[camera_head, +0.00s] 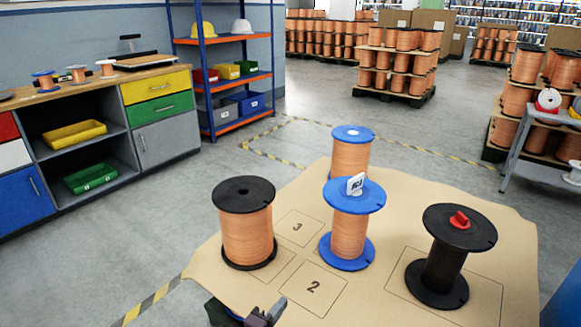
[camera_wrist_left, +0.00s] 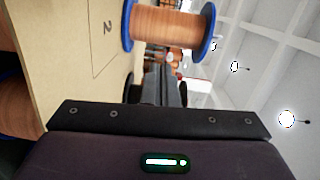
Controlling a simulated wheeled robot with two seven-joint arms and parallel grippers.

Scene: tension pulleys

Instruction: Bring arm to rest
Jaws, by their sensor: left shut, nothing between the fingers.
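My left gripper (camera_head: 265,316) shows at the bottom edge of the head view, by the front edge of the tan board (camera_head: 375,305). Its fingers are shut and empty; they also show in the left wrist view (camera_wrist_left: 165,88). On the board stand a black-flanged copper spool (camera_head: 247,237), a blue-flanged copper spool (camera_head: 348,238) with a white piece on top, another blue-flanged copper spool (camera_head: 350,158) behind it, and a dark spool (camera_head: 443,268) with a red knob at the right. The gripper is apart from all of them. My right gripper is out of view.
Outlined square 2 (camera_head: 314,288) is bare, and square 3 (camera_head: 298,228) looks bare where visible. A workbench (camera_head: 100,85) and a blue shelf rack (camera_head: 222,76) stand at the left. A grey side table (camera_head: 537,122) is at the right. The floor between is open.

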